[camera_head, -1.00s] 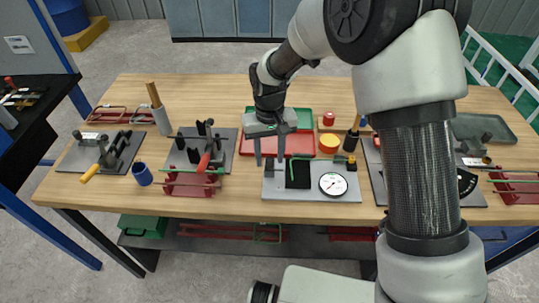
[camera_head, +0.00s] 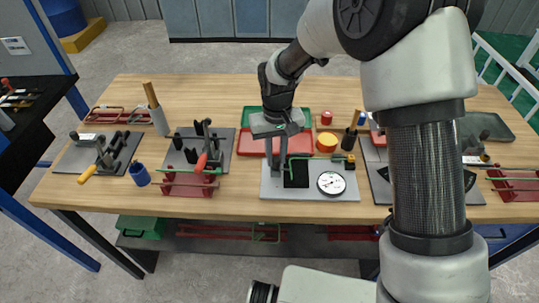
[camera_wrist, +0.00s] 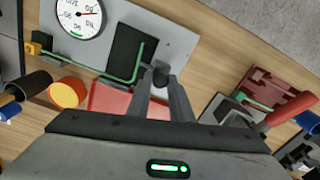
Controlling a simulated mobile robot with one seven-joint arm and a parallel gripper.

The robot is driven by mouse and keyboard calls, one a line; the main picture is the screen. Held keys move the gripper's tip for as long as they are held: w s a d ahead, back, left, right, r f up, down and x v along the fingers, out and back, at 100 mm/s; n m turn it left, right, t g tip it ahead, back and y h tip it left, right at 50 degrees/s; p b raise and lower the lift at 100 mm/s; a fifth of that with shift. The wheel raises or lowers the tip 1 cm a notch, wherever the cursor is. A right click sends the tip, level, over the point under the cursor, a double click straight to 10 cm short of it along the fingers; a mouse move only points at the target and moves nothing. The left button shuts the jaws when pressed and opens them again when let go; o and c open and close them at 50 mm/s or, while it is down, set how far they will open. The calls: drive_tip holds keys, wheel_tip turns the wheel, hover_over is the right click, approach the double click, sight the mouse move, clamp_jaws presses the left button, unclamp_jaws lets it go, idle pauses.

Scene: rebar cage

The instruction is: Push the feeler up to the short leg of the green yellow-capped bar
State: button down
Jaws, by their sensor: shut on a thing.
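A grey gauge plate (camera_head: 335,194) lies at the front middle of the bench, with a white dial (camera_head: 331,183). The green bar (camera_wrist: 95,66) lies on it in an L shape, its yellow cap (camera_wrist: 33,47) at the far end from my gripper. Its short leg (camera_wrist: 141,58) lies over a black pad (camera_wrist: 126,46), close beside my fingertips. My gripper (camera_wrist: 163,80) is shut on the dark round knob of the feeler (camera_wrist: 161,73). The rest of the feeler is mostly hidden by the fingers. In the head view my gripper (camera_head: 276,176) reaches down at the plate's left part.
A red tray (camera_head: 251,147) and a green tray stand behind the plate. An orange round tub (camera_head: 327,142) is behind the dial. A bending fixture with a red handle (camera_head: 202,162) stands left; another plate lies right, partly hidden by my arm.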

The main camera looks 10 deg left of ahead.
sight(275, 158)
drive_tip(key=c, duration=1.6)
unclamp_jaws()
drive_tip(key=shift+a, duration=0.15)
drive_tip(key=shift+r, duration=0.1)
wheel_tip(275, 158, up, 17)
drive_tip(key=shift+r+p, duration=0.15)
drive_tip(key=shift+p, duration=0.15)
